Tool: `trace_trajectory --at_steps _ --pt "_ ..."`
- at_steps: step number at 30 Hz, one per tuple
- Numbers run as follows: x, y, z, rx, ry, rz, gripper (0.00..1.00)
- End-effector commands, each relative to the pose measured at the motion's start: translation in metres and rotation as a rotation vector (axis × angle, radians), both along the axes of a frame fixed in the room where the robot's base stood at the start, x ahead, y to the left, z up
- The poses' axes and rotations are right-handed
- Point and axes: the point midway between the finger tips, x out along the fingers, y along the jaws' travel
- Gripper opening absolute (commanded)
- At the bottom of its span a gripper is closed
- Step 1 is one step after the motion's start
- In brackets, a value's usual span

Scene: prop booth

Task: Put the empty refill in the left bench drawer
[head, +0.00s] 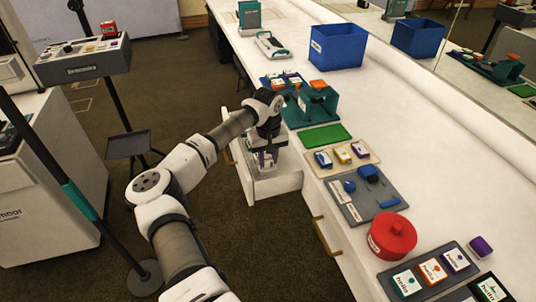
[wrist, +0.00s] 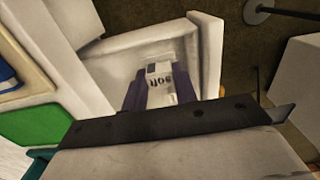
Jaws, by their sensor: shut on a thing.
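In the head view my gripper (head: 266,162) points down into the open bench drawer (head: 277,189). The drawer is white and pulled out from the bench front; its pale floor and wall also show in the wrist view (wrist: 208,50). The refill is over the drawer's inside; I cannot tell whether it touches the floor. It is mostly hidden by the gripper in the head view.
Another bench drawer with a wooden handle (head: 327,235) is closed. On the bench stand a green mat (head: 325,136), a tray of several coloured refills (head: 345,170), a grey tray (head: 362,208), a red round pot (head: 392,237) and a blue bin (head: 338,46).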

Motion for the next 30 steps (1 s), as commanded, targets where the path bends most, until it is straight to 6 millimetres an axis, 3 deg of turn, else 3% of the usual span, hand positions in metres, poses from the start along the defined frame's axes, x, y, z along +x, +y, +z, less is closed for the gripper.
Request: trace_trajectory --at_steps 6,30 --pt "0.000 0.000 -0.026 0.001 -0.001 0.000 0.06" --pt "0.001 0.000 -0.100 0.000 -0.001 0.001 0.06"
